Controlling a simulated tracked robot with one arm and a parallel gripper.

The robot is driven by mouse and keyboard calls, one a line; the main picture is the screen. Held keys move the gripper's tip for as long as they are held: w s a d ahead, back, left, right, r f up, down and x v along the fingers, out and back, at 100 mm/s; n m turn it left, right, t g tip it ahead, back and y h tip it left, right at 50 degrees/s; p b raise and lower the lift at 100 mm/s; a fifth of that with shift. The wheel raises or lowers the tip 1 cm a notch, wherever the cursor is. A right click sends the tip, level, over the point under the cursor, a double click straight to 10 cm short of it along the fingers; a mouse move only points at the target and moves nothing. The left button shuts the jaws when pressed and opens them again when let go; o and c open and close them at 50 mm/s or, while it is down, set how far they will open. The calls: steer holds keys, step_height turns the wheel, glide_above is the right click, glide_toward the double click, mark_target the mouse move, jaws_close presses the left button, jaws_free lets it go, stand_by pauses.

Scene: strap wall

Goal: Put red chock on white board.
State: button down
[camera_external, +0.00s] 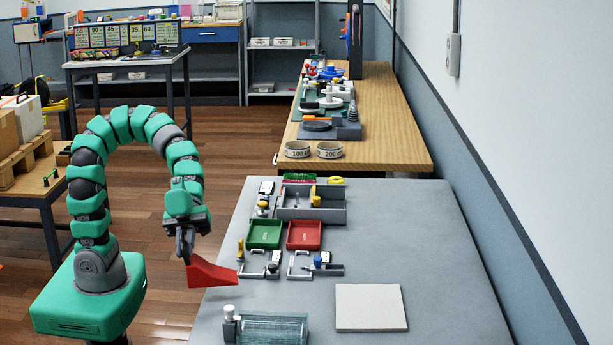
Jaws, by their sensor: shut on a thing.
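The red chock (210,274) is a wedge-shaped block. My gripper (187,258) is shut on it and holds it at the left edge of the grey table, with its narrow end pointing right over the table. The chock looks raised, but its exact height above the table cannot be told. The white board (370,307) is a flat square plate lying on the grey table, to the right of and nearer the camera than the chock. Its top is bare. The gripper's fingertips are partly hidden by the chock.
A clear ribbed container (272,329) stands at the table's front, left of the board. Green (264,234) and red (304,235) trays, small fixtures and a grey organizer (312,204) stand farther back. The grey table (420,235) is clear around the board and along its right side.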

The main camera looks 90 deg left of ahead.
steer(key=shift+s+a+r, duration=0.1)
steer(key=shift+s+a, duration=0.4)
steer(key=shift+s, duration=0.35)
steer(key=shift+s+a+r, duration=0.1)
steer(key=shift+s+a, duration=0.35)
steer(key=shift+s, duration=0.4)
